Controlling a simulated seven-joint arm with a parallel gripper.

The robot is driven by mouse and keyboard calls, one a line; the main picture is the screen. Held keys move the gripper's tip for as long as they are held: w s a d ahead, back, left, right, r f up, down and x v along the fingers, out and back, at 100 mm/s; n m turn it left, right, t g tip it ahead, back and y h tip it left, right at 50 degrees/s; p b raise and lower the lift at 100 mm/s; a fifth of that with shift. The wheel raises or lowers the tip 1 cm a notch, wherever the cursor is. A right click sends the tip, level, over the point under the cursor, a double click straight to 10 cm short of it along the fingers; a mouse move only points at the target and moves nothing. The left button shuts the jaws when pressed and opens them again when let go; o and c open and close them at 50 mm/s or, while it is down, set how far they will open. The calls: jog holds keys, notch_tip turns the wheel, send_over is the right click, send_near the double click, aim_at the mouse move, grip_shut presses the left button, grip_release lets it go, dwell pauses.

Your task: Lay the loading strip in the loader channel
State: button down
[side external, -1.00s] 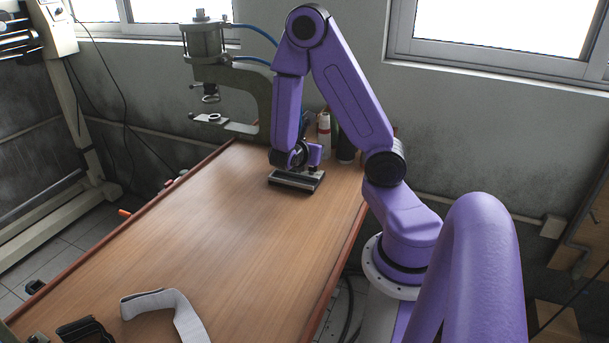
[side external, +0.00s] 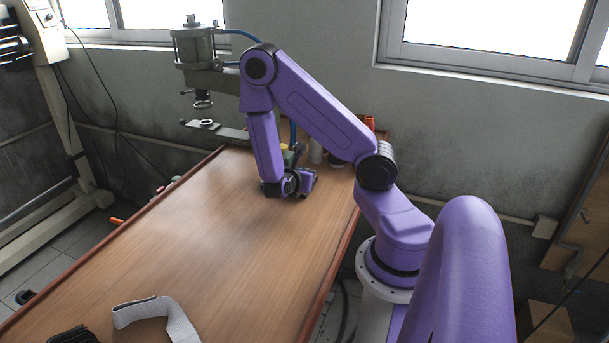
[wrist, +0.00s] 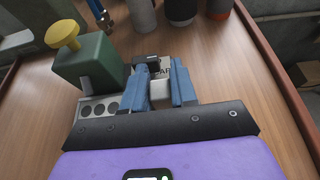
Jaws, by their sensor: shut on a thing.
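My gripper (wrist: 162,92) has its blue fingers closed on a small pale grey piece (wrist: 160,94) in the wrist view. Most of this piece is hidden by the fingers, and I cannot tell whether it is the loading strip. A silver bar with round black spots (wrist: 98,108) lies just left of the fingers, partly hidden by my dark hand plate. In the side external view my gripper (side external: 290,184) is low over the far right part of the table, and what it holds cannot be made out. I cannot clearly identify the loader channel.
A green box with a yellow knob (wrist: 90,62) stands close left of my fingers. Several bottles (wrist: 182,10) stand behind. A press (side external: 195,50) is at the table's far end. A grey strap (side external: 157,315) lies at the near end of the wooden table (side external: 200,240); its middle is clear.

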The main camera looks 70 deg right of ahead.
jog(key=c, duration=0.9)
grip_release()
jog(key=shift+f, duration=0.1)
jog(key=shift+a+r, duration=0.2)
jog(key=s+a+r+m+y, duration=0.2)
jog(key=s+a+r+y, duration=0.1)
jog(key=a, duration=0.7)
jog(key=s+a+r+m+y, duration=0.1)
jog(key=s+a+r+y, duration=0.3)
jog(key=a, duration=0.6)
jog(key=s+a+r+m+y, duration=0.2)
jog(key=s+a+r+y, duration=0.2)
jog(key=a, duration=0.6)
jog(key=shift+s+a+m+y, duration=0.15)
jog(key=shift+s+m+y, duration=0.15)
jog(key=shift+s+y, duration=0.9)
